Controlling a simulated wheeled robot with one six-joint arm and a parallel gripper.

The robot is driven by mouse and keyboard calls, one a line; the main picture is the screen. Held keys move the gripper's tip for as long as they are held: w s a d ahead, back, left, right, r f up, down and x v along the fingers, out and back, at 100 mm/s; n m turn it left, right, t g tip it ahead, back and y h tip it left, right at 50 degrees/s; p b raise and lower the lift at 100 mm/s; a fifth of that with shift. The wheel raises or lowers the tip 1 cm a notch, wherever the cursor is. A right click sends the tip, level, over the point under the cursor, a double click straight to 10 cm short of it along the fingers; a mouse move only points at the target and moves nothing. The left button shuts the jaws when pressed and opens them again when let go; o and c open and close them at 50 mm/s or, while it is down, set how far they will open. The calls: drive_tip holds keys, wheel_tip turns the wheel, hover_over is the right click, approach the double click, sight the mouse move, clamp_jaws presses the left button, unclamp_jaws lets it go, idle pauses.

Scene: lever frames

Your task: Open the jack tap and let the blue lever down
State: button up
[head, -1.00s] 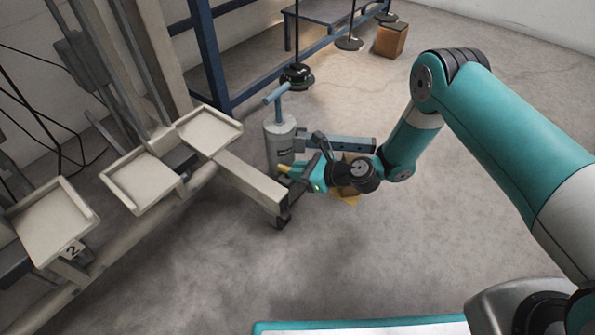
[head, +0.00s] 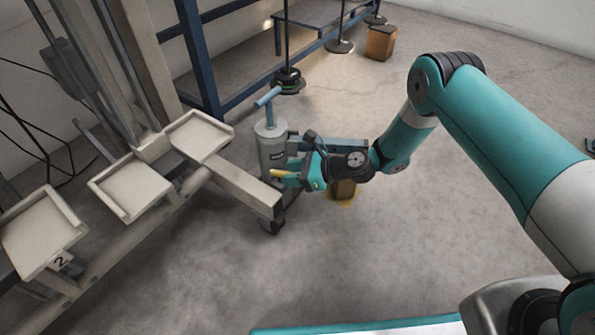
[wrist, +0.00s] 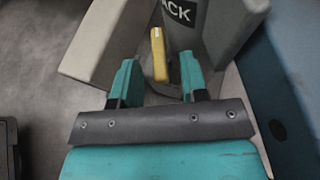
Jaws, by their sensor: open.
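The jack (head: 271,145) is a grey upright cylinder with a light blue T-handle on top; its label shows in the wrist view (wrist: 215,25). Its yellow tap (head: 281,173) sticks out low on its side. In the wrist view the tap (wrist: 159,55) appears between my open fingers; I cannot tell whether they touch it. My gripper (head: 298,175) is open beside the jack. A blue-grey beam (head: 340,143), which looks like the blue lever, extends right from behind the jack, partly hidden by my wrist. Its blue side seems to fill the wrist view's right (wrist: 280,65).
A pale beam (head: 245,187) ends close to the left of my gripper. White trays (head: 135,190) on the frame stand further left. A wooden block (head: 343,189) on a yellow patch sits below my wrist.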

drive_tip(key=p+v, duration=0.9)
drive_tip(key=v, duration=0.8)
drive_tip(key=shift+s+d, duration=0.15)
